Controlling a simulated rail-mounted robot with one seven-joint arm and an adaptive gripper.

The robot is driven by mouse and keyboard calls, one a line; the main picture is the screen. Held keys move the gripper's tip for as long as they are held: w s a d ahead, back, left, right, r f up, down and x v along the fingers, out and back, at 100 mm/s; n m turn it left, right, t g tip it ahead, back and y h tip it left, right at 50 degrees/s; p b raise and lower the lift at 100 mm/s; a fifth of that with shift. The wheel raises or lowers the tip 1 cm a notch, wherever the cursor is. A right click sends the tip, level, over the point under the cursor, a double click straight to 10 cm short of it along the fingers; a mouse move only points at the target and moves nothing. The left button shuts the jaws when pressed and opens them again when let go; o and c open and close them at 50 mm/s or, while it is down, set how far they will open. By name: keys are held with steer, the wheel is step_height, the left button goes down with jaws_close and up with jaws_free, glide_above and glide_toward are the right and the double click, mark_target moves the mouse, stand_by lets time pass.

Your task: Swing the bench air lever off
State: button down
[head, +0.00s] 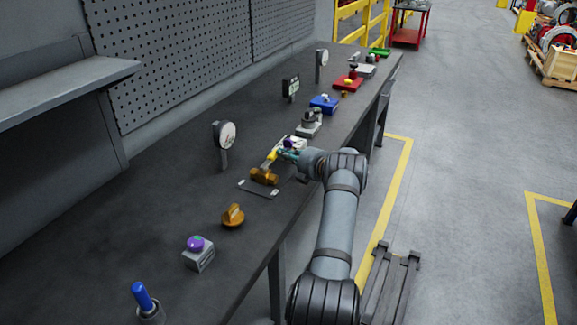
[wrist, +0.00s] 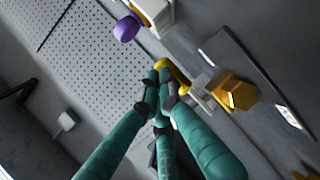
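The bench air lever has a yellow handle (head: 271,157) and a brass valve body (head: 264,176) on a flat dark plate in the head view. In the wrist view the yellow handle (wrist: 177,72) slants down to a grey stem, with the brass body (wrist: 235,92) to its right. My gripper (head: 285,155) is at the right of the handle in the head view. In the wrist view my gripper's teal fingers (wrist: 160,82) come together at their tips, right by the handle's free end. Whether they touch it is unclear. I see nothing held between them.
A purple knob on a pale box (wrist: 126,28) is close beyond my gripper. A round gauge (head: 225,138) stands behind the lever. Nearer on the bench (head: 130,225) are an orange knob (head: 233,215), a purple button (head: 196,244) and a blue-handled stick (head: 142,296). Bare bench lies between them.

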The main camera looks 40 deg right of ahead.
stand_by(0.4)
steer(key=shift+s+d+r, duration=0.2)
steer(key=shift+s+d, duration=0.05)
steer(key=shift+s, duration=0.15)
steer(key=s+d+r, duration=0.1)
steer(key=s+d, duration=0.1)
steer(key=s, duration=0.4)
steer(key=s+d+r, duration=0.1)
steer(key=s+d, duration=0.1)
steer(key=s, duration=0.4)
steer(key=shift+d+r+b, duration=0.35)
steer(key=shift+b, duration=0.1)
steer(key=shift+w, duration=0.2)
steer(key=w+a+f, duration=0.1)
steer(key=w, duration=0.3)
steer(key=w+a+f, duration=0.1)
steer(key=w+a, duration=0.1)
steer(key=w, duration=0.2)
steer(key=w+a+f, duration=0.1)
steer(key=w+a, duration=0.1)
steer(key=w, duration=0.2)
steer(key=shift+w+f+p, duration=0.1)
steer(key=shift+w+p, duration=0.15)
steer(key=shift+p, duration=0.15)
